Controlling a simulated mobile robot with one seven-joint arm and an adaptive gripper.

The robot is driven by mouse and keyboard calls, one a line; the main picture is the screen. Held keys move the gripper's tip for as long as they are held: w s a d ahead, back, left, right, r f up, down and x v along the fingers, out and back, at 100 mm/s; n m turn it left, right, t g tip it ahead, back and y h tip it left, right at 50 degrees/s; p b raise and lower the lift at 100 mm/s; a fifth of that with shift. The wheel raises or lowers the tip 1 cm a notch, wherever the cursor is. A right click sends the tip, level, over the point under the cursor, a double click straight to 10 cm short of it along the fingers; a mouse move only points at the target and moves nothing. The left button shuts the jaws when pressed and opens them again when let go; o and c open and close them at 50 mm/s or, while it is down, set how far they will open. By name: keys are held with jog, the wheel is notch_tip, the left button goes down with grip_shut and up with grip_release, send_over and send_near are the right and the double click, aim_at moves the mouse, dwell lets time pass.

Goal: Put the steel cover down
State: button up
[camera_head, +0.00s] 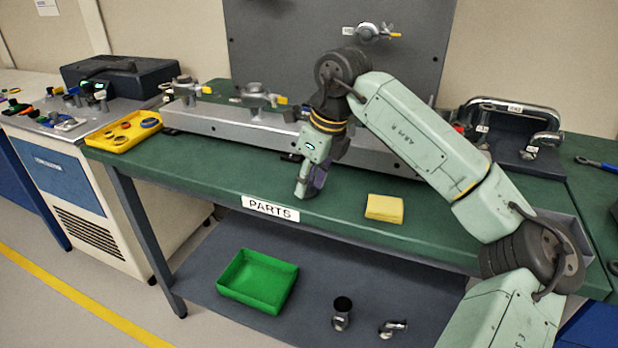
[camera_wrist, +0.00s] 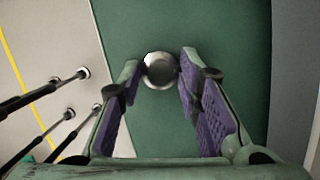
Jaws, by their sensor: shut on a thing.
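My gripper (camera_head: 308,185) is low over the green bench top, just behind the PARTS label. In the wrist view my gripper (camera_wrist: 160,78) has its two purple-padded fingers closed on the round, shiny steel cover (camera_wrist: 160,71), which sits between the fingertips. The bench's green surface shows around the cover. I cannot tell whether the cover touches the bench. In the head view the cover is hidden by my gripper.
A yellow pad (camera_head: 384,208) lies on the bench to the right. A grey rail (camera_head: 225,124) with fittings runs behind my gripper. A yellow tray (camera_head: 124,132) is at the left. A green bin (camera_head: 258,281) and metal fittings (camera_head: 342,314) are on the lower shelf.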

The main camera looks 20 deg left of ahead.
jog(key=shift+f+b, duration=0.4)
jog(key=shift+f, duration=0.05)
jog(key=o, duration=1.1)
jog(key=shift+f, duration=0.2)
jog(key=shift+o, duration=0.2)
jog(key=shift+d, duration=0.1)
jog(key=shift+p+v, duration=0.35)
jog(key=shift+v, duration=0.55)
jog(key=b+v, duration=0.1)
jog(key=v, duration=1)
jog(key=shift+a+r, duration=0.25)
jog(key=shift+r, duration=0.05)
